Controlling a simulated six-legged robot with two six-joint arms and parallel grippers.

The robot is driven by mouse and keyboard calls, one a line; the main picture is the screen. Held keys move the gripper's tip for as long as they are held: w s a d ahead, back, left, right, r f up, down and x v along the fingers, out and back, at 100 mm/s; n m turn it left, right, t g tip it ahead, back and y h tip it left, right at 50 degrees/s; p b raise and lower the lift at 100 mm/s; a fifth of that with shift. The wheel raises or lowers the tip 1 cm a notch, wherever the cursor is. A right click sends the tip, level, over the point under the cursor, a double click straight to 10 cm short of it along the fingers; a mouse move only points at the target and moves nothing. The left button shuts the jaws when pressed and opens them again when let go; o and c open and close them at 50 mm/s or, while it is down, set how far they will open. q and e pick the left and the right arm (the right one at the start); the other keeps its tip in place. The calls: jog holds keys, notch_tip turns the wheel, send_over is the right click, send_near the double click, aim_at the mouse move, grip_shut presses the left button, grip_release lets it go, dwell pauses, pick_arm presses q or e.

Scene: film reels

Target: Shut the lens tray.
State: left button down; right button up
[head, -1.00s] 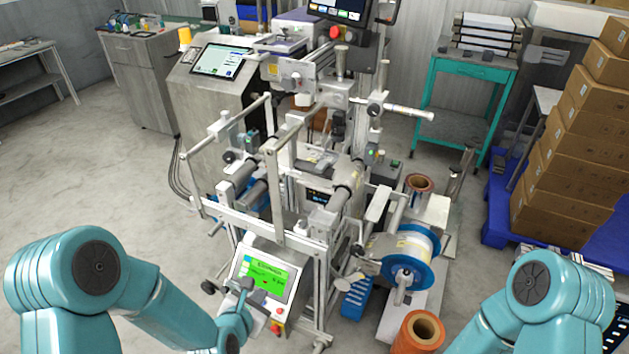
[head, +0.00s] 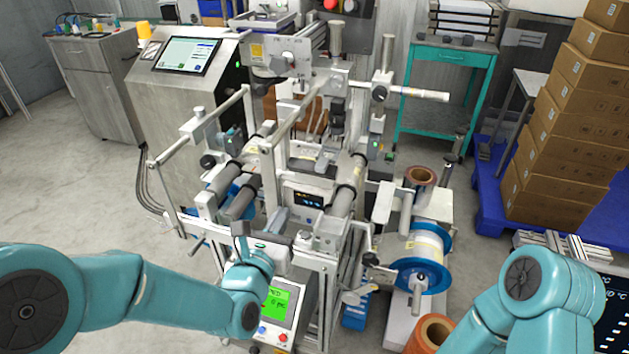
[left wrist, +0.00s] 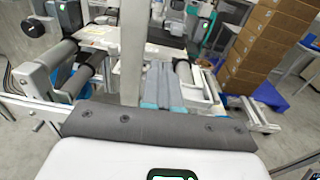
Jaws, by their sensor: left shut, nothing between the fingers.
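The silver film machine (head: 300,235) stands in front of me. I cannot tell for certain which part is the lens tray. A flat pale deck with small parts (head: 318,165) lies between the rollers; it also shows in the left wrist view (left wrist: 105,35). My left gripper (head: 279,218) is shut and empty at the machine's front, above the screen with the green display. In the left wrist view its two grey fingers (left wrist: 161,86) lie side by side, pointing towards the machine. Whether they touch it is unclear. My right gripper is out of view.
An upright metal post (left wrist: 132,50) stands close to my left fingers. A blue-flanged film reel (head: 420,255) and copper rolls (head: 430,335) are to the right. Stacked cartons (head: 560,140) stand on a blue pallet at right. Floor at left is clear.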

pick_arm(q)
jog(key=h+p, duration=0.1)
jog(key=p, duration=0.2)
send_near(320, 170)
jog(key=shift+m, duration=0.3)
jog(key=x, duration=0.6)
jog(key=shift+w+d, duration=0.15)
jog(key=shift+w, duration=0.15)
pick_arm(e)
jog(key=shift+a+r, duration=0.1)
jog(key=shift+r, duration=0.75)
pick_arm(q)
jog(key=shift+w, duration=0.1)
